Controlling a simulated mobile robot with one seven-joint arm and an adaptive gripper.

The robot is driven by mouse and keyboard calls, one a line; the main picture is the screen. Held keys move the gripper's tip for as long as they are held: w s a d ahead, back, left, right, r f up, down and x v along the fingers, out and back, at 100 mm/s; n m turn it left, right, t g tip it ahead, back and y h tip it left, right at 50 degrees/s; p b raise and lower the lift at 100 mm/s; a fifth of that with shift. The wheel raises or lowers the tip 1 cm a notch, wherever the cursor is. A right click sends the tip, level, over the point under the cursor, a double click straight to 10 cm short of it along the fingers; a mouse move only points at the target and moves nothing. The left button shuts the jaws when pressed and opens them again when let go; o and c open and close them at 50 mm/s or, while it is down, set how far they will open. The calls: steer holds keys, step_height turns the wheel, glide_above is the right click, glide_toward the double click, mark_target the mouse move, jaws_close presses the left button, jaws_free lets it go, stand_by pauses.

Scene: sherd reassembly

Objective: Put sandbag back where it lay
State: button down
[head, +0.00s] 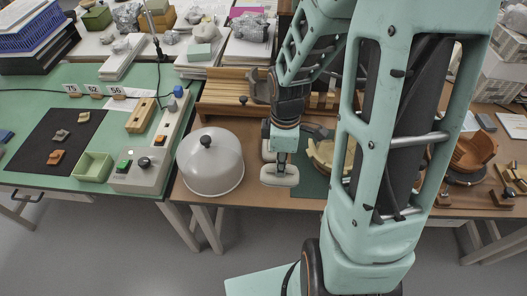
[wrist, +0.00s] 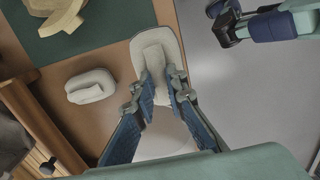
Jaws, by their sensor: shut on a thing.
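A pale, cushion-shaped sandbag (head: 280,178) is in my gripper (head: 281,160), near the front edge of the brown table. In the wrist view the blue fingers of my gripper (wrist: 161,92) close on the raised middle of this sandbag (wrist: 153,45). A second pale sandbag (wrist: 91,86) lies on the bare brown table beside it, apart from the fingers. How far the held sandbag is above the table I cannot tell.
A white dome with a black knob (head: 210,160) stands just left of my gripper. A tan bowl-like vessel (head: 322,153) is to the right, partly behind my arm. Wooden racks (head: 225,92) stand behind. The table's front edge is close to the held sandbag.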

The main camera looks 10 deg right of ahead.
mark_target(269, 174)
steer(key=w+f, duration=0.1)
steer(key=w+a+f, duration=0.1)
steer(key=f, duration=0.1)
steer(key=w+a+f, duration=0.1)
steer(key=f, duration=0.1)
steer(key=shift+w+a+f, duration=0.15)
steer(key=shift+w+f, duration=0.05)
steer(key=shift+f+b, duration=0.35)
steer(key=shift+f, duration=1.1)
steer(key=shift+f, duration=0.15)
steer(key=c, duration=1.9)
jaws_free()
steer(key=shift+c, duration=0.2)
step_height(269, 174, up, 12)
steer(key=shift+r+p, duration=0.15)
steer(key=shift+p, duration=0.45)
